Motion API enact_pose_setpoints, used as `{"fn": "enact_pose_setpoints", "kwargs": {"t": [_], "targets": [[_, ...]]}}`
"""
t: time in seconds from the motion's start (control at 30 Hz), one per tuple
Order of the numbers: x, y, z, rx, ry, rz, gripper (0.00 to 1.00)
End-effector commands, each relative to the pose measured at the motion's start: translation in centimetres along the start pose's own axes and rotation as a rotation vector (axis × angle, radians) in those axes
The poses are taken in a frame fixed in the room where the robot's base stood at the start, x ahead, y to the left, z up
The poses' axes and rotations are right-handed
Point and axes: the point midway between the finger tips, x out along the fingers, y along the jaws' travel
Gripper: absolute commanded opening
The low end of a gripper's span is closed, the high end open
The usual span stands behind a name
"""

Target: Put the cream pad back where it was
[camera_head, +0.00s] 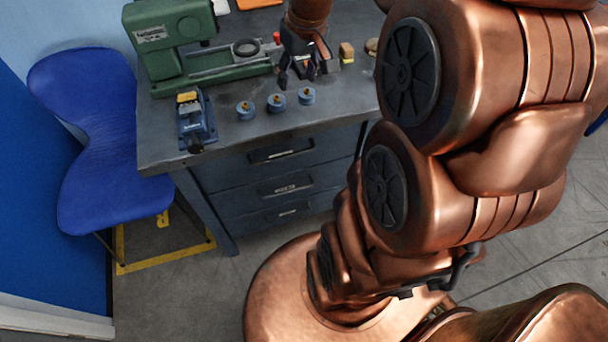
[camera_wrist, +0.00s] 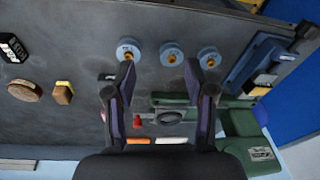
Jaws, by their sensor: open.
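A pale, off-white flat piece, probably the cream pad, lies at the back of the bench behind the green machine. It shows in the wrist view (camera_wrist: 171,140) and at the top edge of the head view (camera_head: 220,7). Its exact shade is hard to tell. My gripper (camera_head: 298,80) is open above the bench, behind the row of blue discs. In the wrist view its two fingers (camera_wrist: 160,72) are spread apart with nothing between them. The pale piece lies beyond the gripper, apart from it.
Three blue discs (camera_head: 275,102) with brass knobs stand near the front. A green machine (camera_head: 180,50) and a blue vise (camera_head: 195,120) are at left. An orange piece (camera_wrist: 138,140) lies beside the pale one. A tan-yellow block (camera_wrist: 64,93) and round tan disc (camera_wrist: 25,91) lie aside.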

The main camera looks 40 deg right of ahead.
Motion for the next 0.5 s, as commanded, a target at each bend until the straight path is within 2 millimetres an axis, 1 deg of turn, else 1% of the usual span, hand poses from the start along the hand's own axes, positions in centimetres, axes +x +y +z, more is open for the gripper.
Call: {"fn": "enact_pose_setpoints", "kwargs": {"t": [0.03,0.07,0.1,0.17,0.2,0.3,0.4,0.5], "targets": [[0.1,-2.3,2.1,-0.029,-0.034,-0.003,0.54],[0.2,-3.3,3.3,-0.038,-0.052,-0.003,0.54],[0.4,-4.6,5.0,-0.053,-0.08,-0.004,0.54],[0.6,-6.3,7.5,-0.073,-0.116,-0.001,0.54],[0.8,-7.3,9.2,-0.085,-0.14,0.003,0.54],[1.1,-9.0,13.6,-0.112,-0.201,0.017,0.54],[1.5,-9.8,17.5,-0.132,-0.255,0.035,0.54],[1.7,-10.1,20.2,-0.143,-0.288,0.05,0.54]]}}
